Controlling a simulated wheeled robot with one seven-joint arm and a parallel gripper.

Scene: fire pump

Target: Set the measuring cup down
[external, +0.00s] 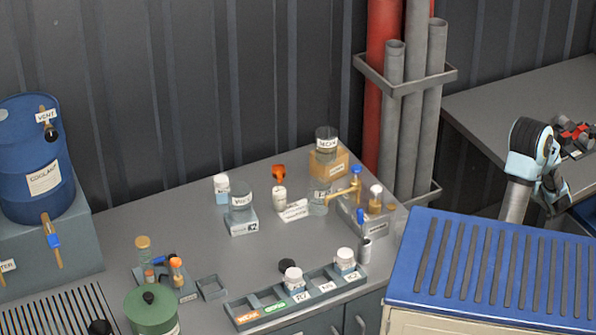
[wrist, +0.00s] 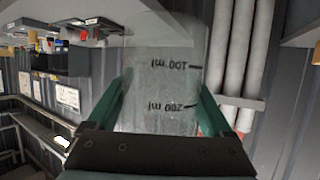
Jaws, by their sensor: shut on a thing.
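In the wrist view, the clear measuring cup (wrist: 160,85) sits between the two green fingers of my gripper (wrist: 163,100). The fingers are shut on its sides. Its marks, 100 ml and 200 ml, read upside down in this picture. The cup's top edge in the picture blends into a pale surface, and its other end is hidden behind the dark gripper body. In the external view, part of my arm shows at the right, beyond the blue ribbed top; I cannot make out the gripper or the held cup there.
The grey workbench (external: 180,232) holds a jar (external: 241,196) on a scale-like block, a brass tap unit (external: 377,226), a labelled rack (external: 270,311) with white-capped bottles, and a green pot (external: 152,312). Grey pipes (external: 410,110) stand behind. Another table (external: 510,100) at right has clear room.

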